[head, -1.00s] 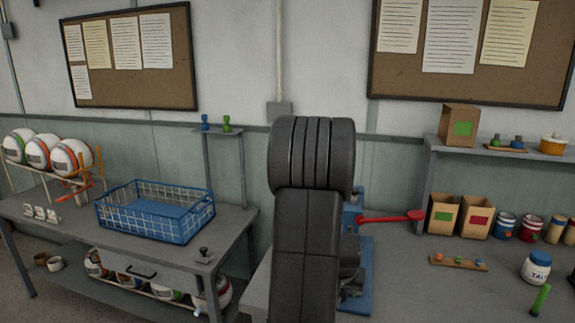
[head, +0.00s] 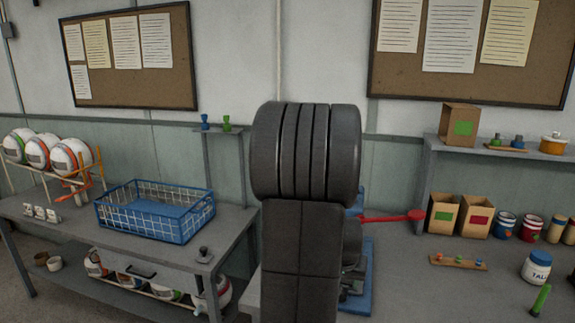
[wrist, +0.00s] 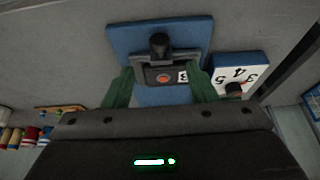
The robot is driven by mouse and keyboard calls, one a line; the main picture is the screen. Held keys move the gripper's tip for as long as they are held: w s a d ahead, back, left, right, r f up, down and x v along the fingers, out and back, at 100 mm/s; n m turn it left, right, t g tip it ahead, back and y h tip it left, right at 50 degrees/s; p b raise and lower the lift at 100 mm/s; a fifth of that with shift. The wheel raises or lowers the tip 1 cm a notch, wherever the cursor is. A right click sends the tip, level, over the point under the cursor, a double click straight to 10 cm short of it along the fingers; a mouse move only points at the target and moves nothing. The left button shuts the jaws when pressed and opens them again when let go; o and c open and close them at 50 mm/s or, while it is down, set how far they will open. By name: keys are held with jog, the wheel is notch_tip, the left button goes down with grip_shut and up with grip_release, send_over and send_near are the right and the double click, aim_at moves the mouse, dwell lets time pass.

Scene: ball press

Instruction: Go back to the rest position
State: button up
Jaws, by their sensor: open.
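My gripper (wrist: 160,90) shows in the wrist view with its two green fingers spread apart, open and with nothing held between them. Beyond the fingers is the press, with a blue base (wrist: 192,34) and a dark block with an orange-red spot. In the head view my own dark arm covers the middle and hides most of the press. Part of the press's blue base (head: 361,290) and its red lever (head: 392,217) show to the right of the arm.
A blue wire basket (head: 155,210) stands on the left table, with white balls (head: 72,158) on a rack behind. Boxes (head: 475,215), cans and a talc jar (head: 536,267) stand on the right bench.

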jog(key=x, duration=0.8)
jog(key=shift+w+f, duration=0.1)
jog(key=shift+f, duration=0.25)
jog(key=shift+w+d+f+p, duration=0.1)
jog(key=shift+w+d+p, duration=0.05)
jog(key=shift+w+p, duration=0.25)
jog(key=shift+w+d+p, duration=0.15)
jog(key=shift+w+p, duration=0.15)
jog(key=shift+w, duration=0.2)
jog(key=shift+w+d+f, duration=0.1)
jog(key=shift+w+d, duration=0.1)
jog(key=shift+w, duration=0.55)
